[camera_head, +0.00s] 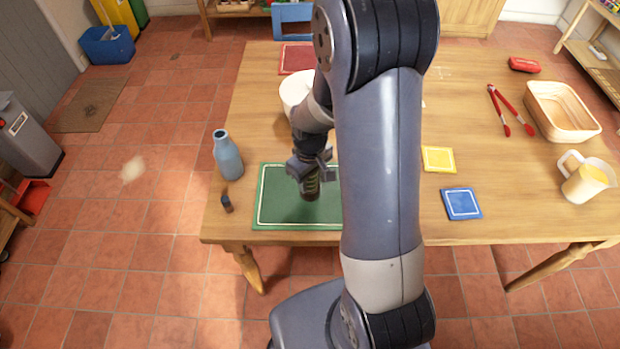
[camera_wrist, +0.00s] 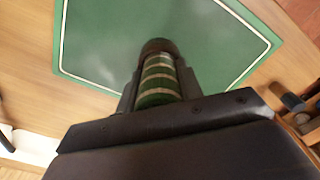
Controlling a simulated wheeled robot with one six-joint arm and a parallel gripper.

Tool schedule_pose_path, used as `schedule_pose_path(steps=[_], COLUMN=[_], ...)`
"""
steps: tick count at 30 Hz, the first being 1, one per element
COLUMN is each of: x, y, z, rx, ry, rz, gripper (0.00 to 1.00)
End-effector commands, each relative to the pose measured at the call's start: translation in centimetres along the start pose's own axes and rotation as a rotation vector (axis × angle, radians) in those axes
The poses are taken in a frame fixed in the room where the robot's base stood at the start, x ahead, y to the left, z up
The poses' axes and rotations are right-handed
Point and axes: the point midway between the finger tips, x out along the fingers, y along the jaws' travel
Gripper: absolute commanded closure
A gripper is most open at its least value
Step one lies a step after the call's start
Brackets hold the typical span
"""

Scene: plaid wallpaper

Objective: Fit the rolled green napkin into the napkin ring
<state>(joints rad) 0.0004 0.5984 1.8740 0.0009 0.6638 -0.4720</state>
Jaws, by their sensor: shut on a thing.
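The rolled green napkin (camera_head: 312,184) has tan stripes and is held over the green placemat (camera_head: 268,212). In the wrist view the striped roll (camera_wrist: 158,82) sits between the two fingers of my gripper (camera_wrist: 159,88). My gripper (camera_head: 311,170) is shut on it and points down at the mat. A dark brown round band (camera_wrist: 158,46), which looks like the napkin ring, shows at the far end of the roll. I cannot tell whether it is around the roll or just beyond it. My arm hides part of the mat in the head view.
A blue bottle (camera_head: 228,157) and a small dark cylinder (camera_head: 227,204) stand left of the mat. Yellow (camera_head: 438,159) and blue (camera_head: 461,204) squares, red tongs (camera_head: 508,108), a basket (camera_head: 562,125) and a jug (camera_head: 588,180) are right.

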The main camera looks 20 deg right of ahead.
Motion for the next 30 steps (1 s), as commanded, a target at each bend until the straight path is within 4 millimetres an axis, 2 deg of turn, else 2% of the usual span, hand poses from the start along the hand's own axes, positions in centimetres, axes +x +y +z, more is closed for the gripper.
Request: schedule_pose_path(steps=[1, 8, 9, 15, 17, 23, 30], x=[0.7, 1.4, 1.4, 1.5, 1.3, -0.6, -6.0], y=[-0.1, -0.1, -0.2, -0.2, -0.2, -0.2, 0.0], z=[0.2, 0.3, 0.3, 0.4, 0.4, 0.3, 0.1], rx=[0.0, 0.0, 0.0, 0.0, -0.001, -0.001, 0.0], ry=[-0.005, -0.01, -0.01, -0.011, -0.011, -0.009, -0.001], rz=[-0.002, -0.005, -0.005, -0.005, -0.005, -0.004, 0.0], gripper=[0.88, 0.88, 0.65, 0.48, 0.47, 0.44, 0.44])
